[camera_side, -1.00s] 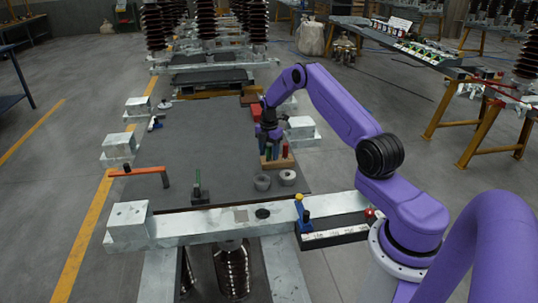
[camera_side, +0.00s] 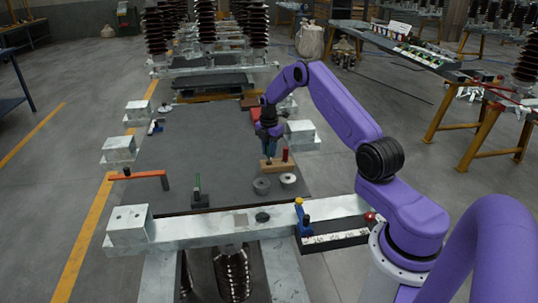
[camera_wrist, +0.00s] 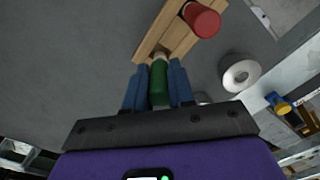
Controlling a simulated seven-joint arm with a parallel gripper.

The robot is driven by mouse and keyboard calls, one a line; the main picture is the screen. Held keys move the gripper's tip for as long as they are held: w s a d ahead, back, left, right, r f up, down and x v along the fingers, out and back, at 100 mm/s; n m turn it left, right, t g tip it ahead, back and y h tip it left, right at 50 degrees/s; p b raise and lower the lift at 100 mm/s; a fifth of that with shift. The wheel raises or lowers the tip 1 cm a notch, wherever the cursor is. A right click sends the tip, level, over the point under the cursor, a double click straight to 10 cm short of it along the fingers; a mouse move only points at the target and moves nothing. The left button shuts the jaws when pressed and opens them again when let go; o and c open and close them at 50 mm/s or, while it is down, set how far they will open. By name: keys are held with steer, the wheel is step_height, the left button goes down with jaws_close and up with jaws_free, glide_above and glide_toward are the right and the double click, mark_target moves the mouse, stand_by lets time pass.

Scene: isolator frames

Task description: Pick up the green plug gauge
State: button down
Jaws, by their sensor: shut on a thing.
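The green plug gauge (camera_wrist: 158,84) is between the two blue fingers of my gripper (camera_wrist: 158,86) in the wrist view. The fingers are shut on its green handle. Its pale lower end overlaps the near end of the wooden block (camera_wrist: 172,42); I cannot tell whether it is still seated there. In the side view my gripper (camera_side: 269,150) points down at the left part of the wooden block (camera_side: 280,167), and the fingers largely hide the gauge. A red plug gauge (camera_wrist: 203,19) stands in the block, also seen in the side view (camera_side: 285,155).
Two grey rings, one darker (camera_side: 262,186) and one lighter (camera_side: 288,179), lie in front of the block. A small black stand with a green upright (camera_side: 198,195) and an orange bar (camera_side: 140,175) are to the left. The middle of the dark mat (camera_side: 205,150) is clear.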

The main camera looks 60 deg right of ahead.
steer(key=s+a+r, duration=0.7)
steer(key=s+r, duration=0.3)
steer(key=s, duration=0.2)
steer(key=w+a+f, duration=0.3)
steer(key=w+a, duration=0.2)
steer(key=w, duration=0.1)
steer(key=shift+w+a+f, duration=0.15)
steer(key=shift+w+a, duration=0.05)
steer(key=shift+a, duration=0.15)
steer(key=shift+f, duration=0.1)
steer(key=shift+f, duration=2.5)
steer(key=shift+f, duration=0.45)
steer(key=shift+r, duration=0.1)
step_height(320, 180, up, 7)
steer(key=shift+r, duration=0.2)
stand_by(1.3)
